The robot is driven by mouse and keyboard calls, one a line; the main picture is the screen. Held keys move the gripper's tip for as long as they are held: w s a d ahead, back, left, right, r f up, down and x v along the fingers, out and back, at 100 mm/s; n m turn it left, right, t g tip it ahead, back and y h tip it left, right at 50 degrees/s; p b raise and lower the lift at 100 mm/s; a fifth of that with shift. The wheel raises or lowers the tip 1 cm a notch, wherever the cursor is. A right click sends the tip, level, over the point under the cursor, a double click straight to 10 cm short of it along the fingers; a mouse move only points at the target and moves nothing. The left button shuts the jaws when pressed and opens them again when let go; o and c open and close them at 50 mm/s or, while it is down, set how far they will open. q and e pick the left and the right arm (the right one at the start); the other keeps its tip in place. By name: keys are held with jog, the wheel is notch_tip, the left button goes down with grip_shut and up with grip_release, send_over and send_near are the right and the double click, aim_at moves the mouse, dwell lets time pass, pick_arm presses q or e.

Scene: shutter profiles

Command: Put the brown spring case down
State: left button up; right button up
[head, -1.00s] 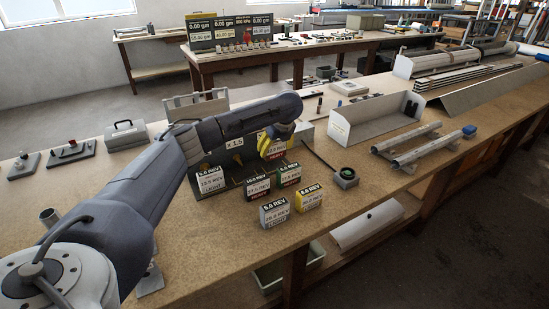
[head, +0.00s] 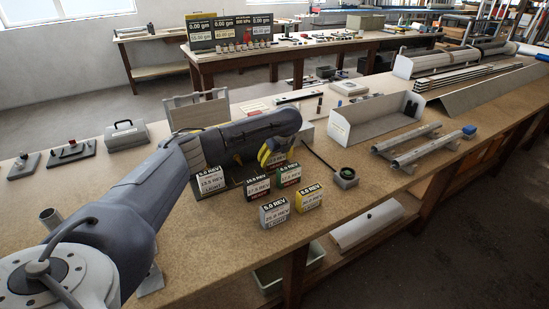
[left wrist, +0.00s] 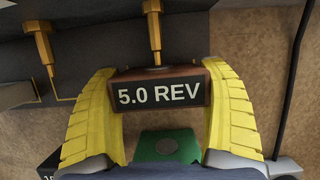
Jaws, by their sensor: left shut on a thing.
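The brown spring case (left wrist: 194,78) carries a black label reading "5.0 REV" and shows in the left wrist view. My left gripper (left wrist: 163,100) is shut on it, with a yellow finger at each side. A brass peg (left wrist: 154,28) on the dark rack stands right at the case's far edge; I cannot tell whether they touch. In the head view my left gripper (head: 272,152) is over the back of the case group, and the brown case is hidden or too small to make out. My right gripper is not in view.
A green case (left wrist: 165,146) lies just below the held one. The bench front is clear.

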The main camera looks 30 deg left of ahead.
pick_arm(q)
jog(key=o, duration=1.4)
jog(key=shift+o, duration=0.2)
jog(key=v, duration=1.2)
jog(key=shift+r, duration=0.15)
